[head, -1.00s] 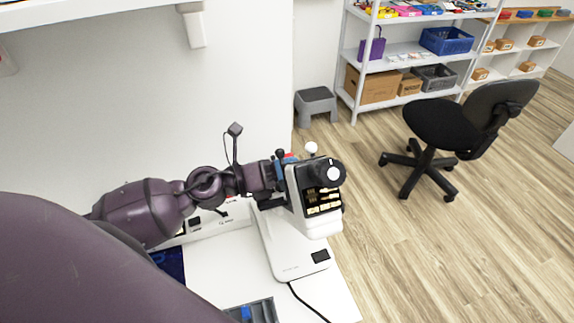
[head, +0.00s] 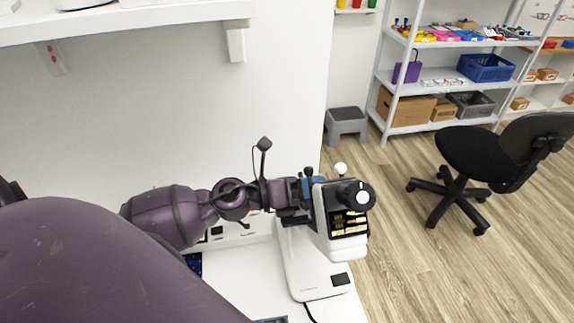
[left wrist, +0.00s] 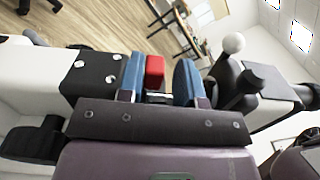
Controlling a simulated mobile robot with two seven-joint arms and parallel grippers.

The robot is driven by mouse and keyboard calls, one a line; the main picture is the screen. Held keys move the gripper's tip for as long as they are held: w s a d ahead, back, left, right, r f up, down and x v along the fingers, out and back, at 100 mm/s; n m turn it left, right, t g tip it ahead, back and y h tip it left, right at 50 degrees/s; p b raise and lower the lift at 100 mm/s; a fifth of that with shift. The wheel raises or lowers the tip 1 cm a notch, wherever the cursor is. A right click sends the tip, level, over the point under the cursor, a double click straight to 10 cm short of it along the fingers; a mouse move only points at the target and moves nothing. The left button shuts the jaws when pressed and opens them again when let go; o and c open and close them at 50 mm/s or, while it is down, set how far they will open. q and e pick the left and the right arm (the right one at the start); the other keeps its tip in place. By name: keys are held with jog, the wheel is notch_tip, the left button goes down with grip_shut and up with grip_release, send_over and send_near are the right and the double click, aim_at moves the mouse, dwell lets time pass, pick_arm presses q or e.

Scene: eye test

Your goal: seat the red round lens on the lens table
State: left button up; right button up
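A white lens instrument (head: 314,268) with a black front face and dark knob stands on the white table. My left gripper (head: 312,187) is at its upper left side in the head view, partly hidden by the instrument head. In the left wrist view its two blue fingers (left wrist: 160,80) are apart. A small red piece (left wrist: 155,71), perhaps the red lens, shows between them, against or close to the left finger, with a gap towards the right finger. Its round shape does not show. The lens table cannot be made out. My right gripper is not in view.
A white ball-topped part (head: 340,169) sticks up behind the instrument head. A black cable (head: 310,312) runs off its base. A grey stool (head: 346,125), shelving (head: 412,72) and a black office chair (head: 490,160) stand farther off on open floor.

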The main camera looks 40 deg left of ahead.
pick_arm(q)
jog(key=b+v, duration=0.2)
jog(key=v, duration=0.8)
jog(key=shift+s+a, duration=0.15)
jog(key=shift+s, duration=0.1)
jog(key=shift+r, duration=0.1)
